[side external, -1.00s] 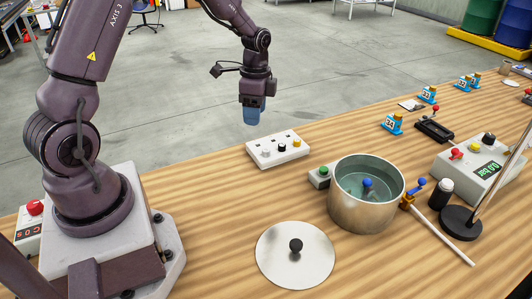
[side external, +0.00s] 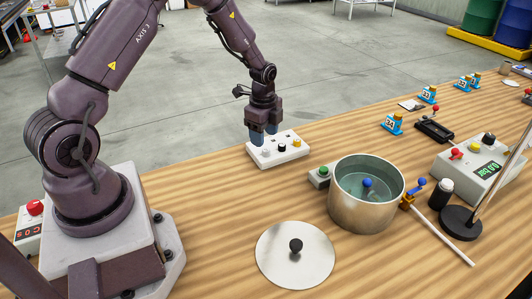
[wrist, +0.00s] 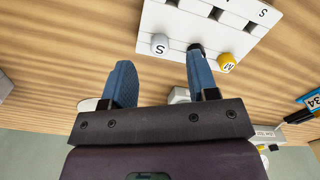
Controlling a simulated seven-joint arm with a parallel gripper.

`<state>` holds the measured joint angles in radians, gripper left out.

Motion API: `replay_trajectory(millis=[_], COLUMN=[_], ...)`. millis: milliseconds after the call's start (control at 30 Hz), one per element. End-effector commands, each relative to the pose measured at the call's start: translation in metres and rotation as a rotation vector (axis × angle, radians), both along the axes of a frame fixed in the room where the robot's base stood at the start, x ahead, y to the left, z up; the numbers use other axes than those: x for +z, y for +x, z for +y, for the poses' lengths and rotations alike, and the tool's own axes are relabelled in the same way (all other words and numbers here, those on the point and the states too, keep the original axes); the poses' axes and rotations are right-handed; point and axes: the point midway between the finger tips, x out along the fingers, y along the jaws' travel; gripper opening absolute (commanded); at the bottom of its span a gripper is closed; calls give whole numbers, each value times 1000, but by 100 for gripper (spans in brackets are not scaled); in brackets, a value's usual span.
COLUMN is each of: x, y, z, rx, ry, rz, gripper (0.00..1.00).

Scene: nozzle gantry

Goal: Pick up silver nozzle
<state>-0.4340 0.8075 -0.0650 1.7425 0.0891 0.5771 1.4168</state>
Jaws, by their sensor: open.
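The silver nozzle (side external: 266,153) sits in the white block (side external: 290,154), at the left end of a row with a black nozzle (side external: 281,147) and a yellow one (side external: 297,142). My gripper (side external: 264,136), with two blue fingers, is open over the left part of the block. The right finger partly hides the black nozzle (wrist: 195,47). I cannot tell how high the fingertips are above the silver nozzle.
A metal pot (side external: 362,212) of liquid and a green-button box (side external: 320,177) stand right of the block. A round lid (side external: 294,268) lies in front. Blue numbered holders (side external: 392,124) stand farther right. Bare wood lies between block and lid.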

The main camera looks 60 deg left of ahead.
Motion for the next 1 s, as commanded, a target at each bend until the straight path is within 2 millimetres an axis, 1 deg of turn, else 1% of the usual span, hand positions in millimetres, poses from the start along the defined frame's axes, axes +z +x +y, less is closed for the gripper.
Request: replay_trajectory(millis=[33,200,300,567,600,667,700,767,800,833,1000], x=[-8,-34,-44,-46,-46,-46,-46,-46,-46,-46,-46], y=[0,2,2,2,2,2,2,2,2,2,2], z=[-2,-6,-6,-6,-6,-6,-6,-6,-6,-6,-6], rx=[-1,0,1,1,1,1,1,1,1,1,1], ry=[-2,-1,-1,0,0,0,0,0,0,0,0], rz=[4,5,2,0,0,0,1,1,1,1,1], gripper=[54,54,54,54,49,35,26,12,3,1,0])
